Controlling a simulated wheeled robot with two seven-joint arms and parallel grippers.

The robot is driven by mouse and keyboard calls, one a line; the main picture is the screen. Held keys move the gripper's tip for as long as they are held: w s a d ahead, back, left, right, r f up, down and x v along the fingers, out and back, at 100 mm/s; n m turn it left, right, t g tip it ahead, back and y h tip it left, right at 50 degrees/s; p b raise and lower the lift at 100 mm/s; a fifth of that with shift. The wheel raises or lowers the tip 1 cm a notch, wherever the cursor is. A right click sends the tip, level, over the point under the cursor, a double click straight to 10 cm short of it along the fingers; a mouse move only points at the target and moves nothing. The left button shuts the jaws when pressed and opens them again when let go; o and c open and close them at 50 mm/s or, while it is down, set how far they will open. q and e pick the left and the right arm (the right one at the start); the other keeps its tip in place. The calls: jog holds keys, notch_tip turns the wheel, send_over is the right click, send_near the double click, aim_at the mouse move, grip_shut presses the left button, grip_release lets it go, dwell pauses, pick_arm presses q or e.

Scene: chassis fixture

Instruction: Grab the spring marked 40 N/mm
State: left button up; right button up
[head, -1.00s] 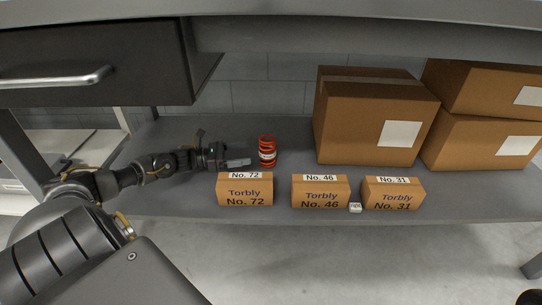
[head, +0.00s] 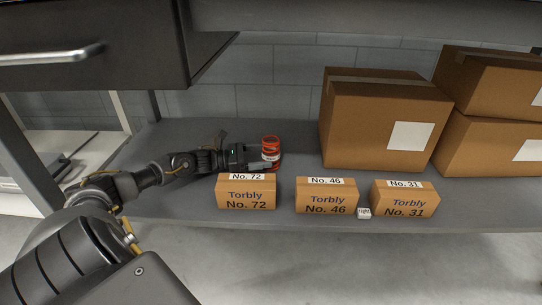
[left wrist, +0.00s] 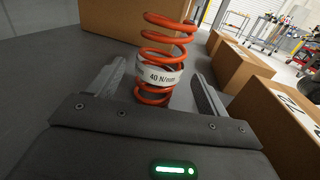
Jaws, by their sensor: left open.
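The orange-red coil spring (head: 271,149) stands upright on the grey shelf behind the No. 72 box. In the left wrist view the spring (left wrist: 165,52) has a white band reading "40 N/mm". My left gripper (head: 262,157) reaches it from the left. The gripper (left wrist: 157,84) is open, with one finger on each side of the spring's lower part and a visible gap at each side. My right gripper is not in view.
Small boxes No. 72 (head: 246,192), No. 46 (head: 326,196) and No. 31 (head: 404,199) line the shelf's front. A small white block (head: 364,213) sits between the last two. Large cartons (head: 383,125) stand at right. A dark drawer (head: 90,45) hangs above my arm.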

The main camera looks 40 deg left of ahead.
aim_at(276, 152)
pick_arm(q)
jog(key=shift+w+d+b, duration=0.15)
jog(key=shift+w+b, duration=0.05)
jog(key=shift+b, duration=0.1)
jog(key=b+x, duration=0.2)
jog(key=x, duration=0.1)
jog(key=shift+w+d+r+b, duration=0.1)
jog(key=shift+w+d+b, duration=0.05)
jog(key=shift+w+b, duration=0.15)
jog(key=shift+w+d+r, duration=0.1)
jog(key=shift+w+d, duration=0.25)
jog(key=c, duration=1.3)
jog(key=shift+r, duration=0.1)
jog(key=shift+c, duration=0.3)
jog(key=shift+r, duration=0.1)
